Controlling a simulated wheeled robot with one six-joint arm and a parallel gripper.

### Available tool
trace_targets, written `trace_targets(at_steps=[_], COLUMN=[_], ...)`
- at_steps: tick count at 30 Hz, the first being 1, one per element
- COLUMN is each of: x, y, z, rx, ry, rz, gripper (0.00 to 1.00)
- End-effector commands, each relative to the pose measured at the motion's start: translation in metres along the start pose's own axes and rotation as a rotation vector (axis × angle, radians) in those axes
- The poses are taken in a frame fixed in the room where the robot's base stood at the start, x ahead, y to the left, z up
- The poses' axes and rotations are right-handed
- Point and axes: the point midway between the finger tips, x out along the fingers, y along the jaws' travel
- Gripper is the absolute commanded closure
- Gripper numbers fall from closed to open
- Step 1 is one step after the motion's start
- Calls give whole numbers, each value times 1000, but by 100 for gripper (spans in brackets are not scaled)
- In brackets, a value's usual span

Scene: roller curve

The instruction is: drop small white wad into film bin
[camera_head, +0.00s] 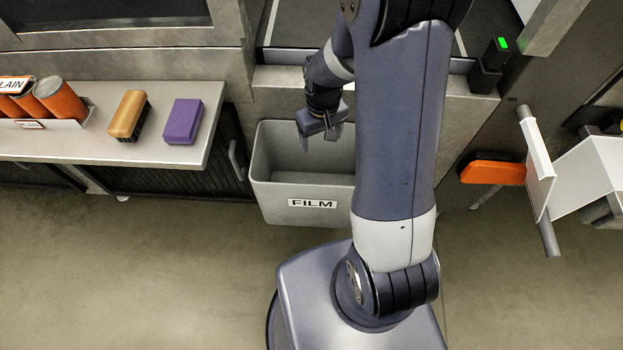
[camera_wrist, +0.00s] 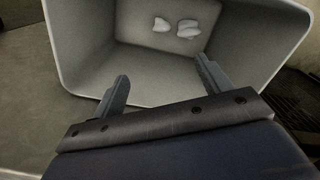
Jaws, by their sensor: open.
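The grey film bin (camera_head: 262,200) with its FILM label stands on the floor, left of my arm in the head view. My gripper (camera_head: 319,141) hangs over the bin's opening, pointing down, with its fingers apart and nothing between them. In the wrist view, my open gripper (camera_wrist: 161,70) is over the bin (camera_wrist: 85,60). Small white wads lie on the bin's floor: one wad (camera_wrist: 161,25) on the left, and white pieces (camera_wrist: 188,28) close together on the right. I cannot tell whether these right pieces are one wad or two. My arm hides the bin's right side in the head view.
A counter (camera_head: 75,147) at left holds an orange-tan brush (camera_head: 128,114), a purple block (camera_head: 183,121) and orange rolls (camera_head: 58,98) in a tray. An orange-handled item (camera_head: 492,173) and white panels stand at right. The floor at front left is clear.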

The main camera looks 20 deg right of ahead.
Motion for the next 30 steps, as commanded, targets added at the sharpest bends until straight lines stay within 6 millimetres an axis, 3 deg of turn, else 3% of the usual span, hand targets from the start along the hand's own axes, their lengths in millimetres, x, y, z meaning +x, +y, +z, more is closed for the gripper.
trace_targets(at_steps=[6, 13, 24, 30], x=[-46, -75, -80, -62], y=[0, 0, 0, 0], z=[-1, -1, 0, 0], rx=[0, 0, 0, 0], ry=[6, 3, -1, -4], rz=[1, 1, 0, -1], gripper=[26, 26, 26, 26])
